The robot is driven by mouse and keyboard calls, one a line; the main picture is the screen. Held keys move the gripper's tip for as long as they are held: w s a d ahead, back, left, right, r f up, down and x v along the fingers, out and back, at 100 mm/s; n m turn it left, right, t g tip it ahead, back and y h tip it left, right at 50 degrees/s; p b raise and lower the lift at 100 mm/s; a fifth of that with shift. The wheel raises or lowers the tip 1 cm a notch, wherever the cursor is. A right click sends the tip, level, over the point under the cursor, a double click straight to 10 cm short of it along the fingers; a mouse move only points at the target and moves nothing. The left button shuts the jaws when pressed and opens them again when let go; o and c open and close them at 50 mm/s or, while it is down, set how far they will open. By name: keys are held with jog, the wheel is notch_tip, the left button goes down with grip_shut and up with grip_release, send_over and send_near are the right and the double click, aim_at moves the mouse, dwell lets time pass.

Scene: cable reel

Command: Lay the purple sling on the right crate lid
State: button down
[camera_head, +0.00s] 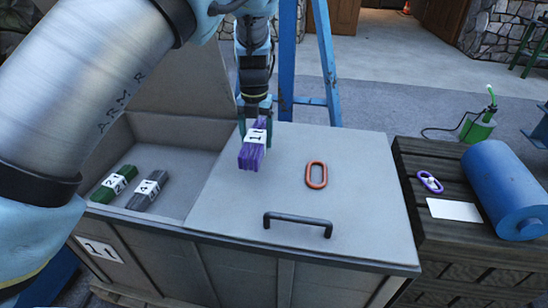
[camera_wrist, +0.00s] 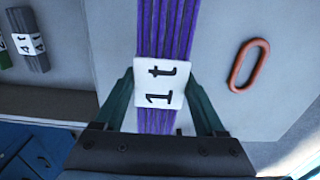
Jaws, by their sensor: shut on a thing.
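The purple sling (camera_head: 252,152) is a folded bundle with a white band marked "1 t". My gripper (camera_head: 255,112) is shut on it at the band. In the wrist view the purple sling (camera_wrist: 168,35) runs up between the two green fingers of my gripper (camera_wrist: 163,88). The sling is over the left part of the right crate lid (camera_head: 350,215), which is grey, closed and has a dark handle. I cannot tell whether the sling touches the lid.
An orange link (camera_head: 316,175) lies on the lid right of the sling. The open left compartment holds a green sling (camera_head: 113,184) and a grey sling (camera_head: 147,190). A dark wooden pallet (camera_head: 440,245) at right carries a purple shackle (camera_head: 430,182), white card (camera_head: 454,210) and blue cylinder (camera_head: 505,190).

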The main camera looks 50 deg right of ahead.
aim_at(256, 135)
jog(key=shift+f+p, duration=0.4)
jog(key=shift+f, duration=2.8)
jog(key=shift+f, duration=0.15)
grip_release()
notch_tip(256, 135, up, 12)
jog(key=shift+r+b, duration=0.15)
jog(key=shift+b, duration=0.45)
